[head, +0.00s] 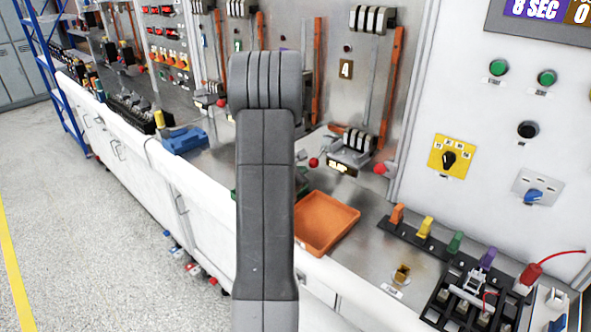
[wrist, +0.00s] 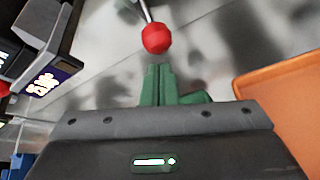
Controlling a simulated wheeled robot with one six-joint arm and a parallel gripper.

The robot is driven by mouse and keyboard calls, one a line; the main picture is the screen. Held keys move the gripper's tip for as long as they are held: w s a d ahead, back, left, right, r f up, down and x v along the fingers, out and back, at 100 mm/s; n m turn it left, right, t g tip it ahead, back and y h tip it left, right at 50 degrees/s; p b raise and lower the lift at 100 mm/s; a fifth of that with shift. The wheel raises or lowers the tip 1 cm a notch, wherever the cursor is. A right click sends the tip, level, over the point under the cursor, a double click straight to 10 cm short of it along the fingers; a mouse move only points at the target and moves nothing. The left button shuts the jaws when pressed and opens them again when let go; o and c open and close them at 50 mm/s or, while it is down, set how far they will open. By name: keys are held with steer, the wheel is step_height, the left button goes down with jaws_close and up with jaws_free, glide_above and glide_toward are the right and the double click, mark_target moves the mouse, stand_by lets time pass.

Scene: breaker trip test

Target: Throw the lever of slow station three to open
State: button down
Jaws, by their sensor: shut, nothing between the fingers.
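A lever with a red ball knob (wrist: 156,38) on a thin metal rod shows at the top of the wrist view, just beyond my fingertips. My gripper (wrist: 160,72) has green fingers pressed together and empty. A small gap seems to lie between fingertips and knob; contact is not visible. In the head view a red knob (head: 313,162) stands right of my arm, probably the same one. My arm hides the panel between there and further left, so no number three is visible. Bits of green finger show beside my arm.
An orange tray (head: 325,222) lies on the bench just right of my gripper. Another red knob (head: 380,169) sits further right. A blue box (head: 185,139) is left of my arm. A dark housing with a lit label (wrist: 46,82) stands left in the wrist view.

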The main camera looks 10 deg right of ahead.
steer(key=shift+x, duration=1.35)
steer(key=shift+a+r, duration=0.1)
steer(key=shift+r, duration=0.05)
steer(key=shift+s+r, duration=0.15)
steer(key=shift+r, duration=0.05)
